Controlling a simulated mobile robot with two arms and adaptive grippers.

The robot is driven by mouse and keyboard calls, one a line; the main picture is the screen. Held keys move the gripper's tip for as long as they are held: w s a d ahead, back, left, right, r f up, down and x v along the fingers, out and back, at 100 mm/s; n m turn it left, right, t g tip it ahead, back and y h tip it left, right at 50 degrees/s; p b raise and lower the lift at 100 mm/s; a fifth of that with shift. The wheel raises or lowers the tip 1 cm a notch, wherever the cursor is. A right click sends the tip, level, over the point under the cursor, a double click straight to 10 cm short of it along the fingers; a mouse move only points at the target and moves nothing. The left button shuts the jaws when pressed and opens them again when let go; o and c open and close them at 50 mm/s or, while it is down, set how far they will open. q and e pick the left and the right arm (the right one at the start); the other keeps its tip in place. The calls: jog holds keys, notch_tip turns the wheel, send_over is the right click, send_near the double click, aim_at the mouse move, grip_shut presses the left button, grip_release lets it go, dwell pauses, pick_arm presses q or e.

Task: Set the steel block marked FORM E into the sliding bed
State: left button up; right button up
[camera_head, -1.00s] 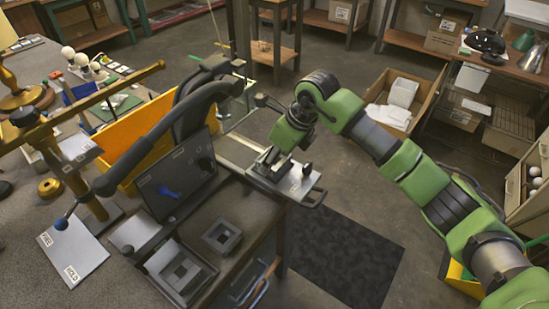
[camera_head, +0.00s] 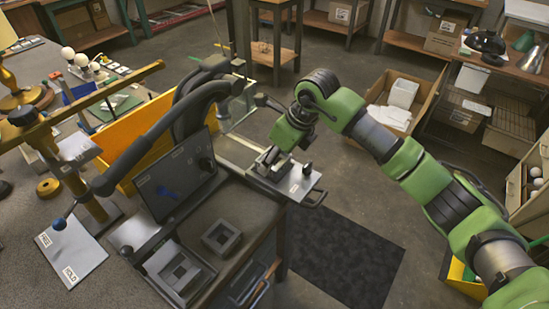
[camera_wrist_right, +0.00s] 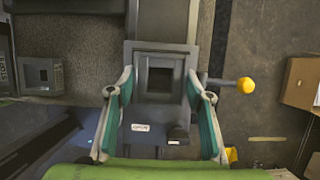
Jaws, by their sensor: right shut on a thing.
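My right gripper (camera_wrist_right: 161,78) has its two green-lined fingers on either side of a grey steel block with a square opening (camera_wrist_right: 148,108). It is shut on this block. A small white label (camera_wrist_right: 140,127) shows on the near side; I cannot read it surely. In the head view the right gripper (camera_head: 268,160) points down over the sliding bed (camera_head: 302,184), a light metal plate at the end of the machine's rails. The gripper hides most of the block there, so I cannot tell whether it touches the bed. My left gripper is not in view.
Another grey block with a square hole (camera_head: 222,238) sits on the bench, with a framed one (camera_head: 180,272) nearer. A lever with a yellow knob (camera_wrist_right: 245,85) sticks out right of the block. A black mat (camera_head: 345,255) covers the floor; an open carton (camera_head: 400,105) stands beyond.

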jog(key=shift+r, duration=0.3)
jog(key=shift+f+b, duration=0.25)
jog(key=shift+b, duration=0.05)
jog(key=shift+r, duration=0.2)
dwell(0.6)
jog(key=shift+f+b, duration=0.2)
jog(key=shift+b, duration=0.15)
jog(key=shift+r, duration=0.2)
dwell(0.5)
jog(key=o, duration=1.6)
jog(key=shift+o, duration=0.2)
